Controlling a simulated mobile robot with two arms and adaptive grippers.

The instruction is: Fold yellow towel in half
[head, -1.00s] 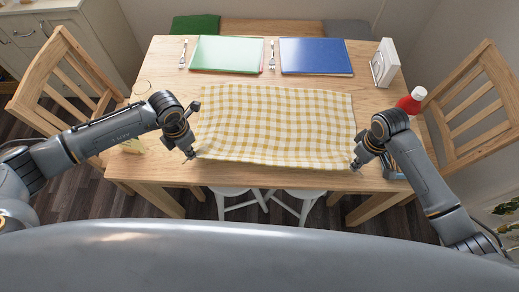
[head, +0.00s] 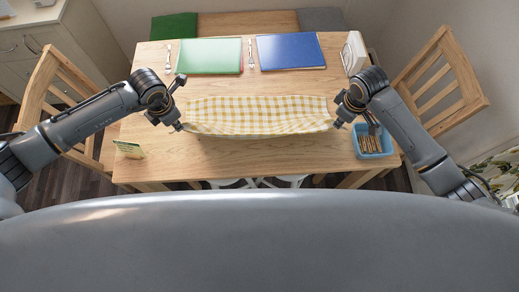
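The yellow-and-white checked towel (head: 258,112) lies across the middle of the wooden table. Its near edge is raised and sags between my two grippers, so the towel looks shorter from front to back. My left gripper (head: 178,127) is at the near left corner and appears shut on it. My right gripper (head: 336,125) is at the near right corner and appears shut on it. The fingertips are small and partly covered by cloth. The part of the towel behind the raised edge is partly hidden.
Green (head: 209,56) and blue (head: 290,51) placemats lie at the far side with forks beside them. A white napkin holder (head: 354,52) stands far right. A blue basket (head: 373,143) is near right, a small card (head: 129,149) near left. The table's front strip (head: 240,158) is clear.

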